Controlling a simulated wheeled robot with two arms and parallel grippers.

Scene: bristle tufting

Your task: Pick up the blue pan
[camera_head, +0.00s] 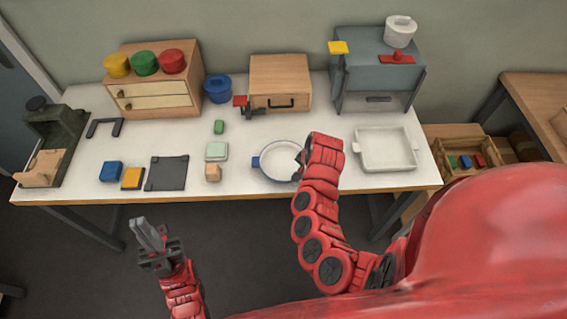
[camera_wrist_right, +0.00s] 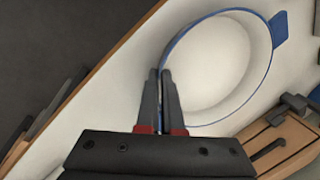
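The blue pan (camera_head: 278,156) is a round, shallow pan with a pale inside, a blue rim and a blue handle tab. It sits near the table's front edge with the tab to the left. It also shows in the right wrist view (camera_wrist_right: 215,62), tab at upper right. My right gripper (camera_head: 303,157) is at the pan's right side. In the wrist view its fingers (camera_wrist_right: 161,75) are close together at the pan's rim, with the rim running between them. My left gripper (camera_head: 148,228) is in front of the table, away from everything; its finger gap is unclear.
A white square tray (camera_head: 386,165) stands right of the pan. A green-lidded box (camera_head: 216,151) and a small wooden block (camera_head: 212,172) are to its left. Behind are a wooden box (camera_head: 281,80), a blue pot (camera_head: 217,89) and a grey oven-like cabinet (camera_head: 352,80).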

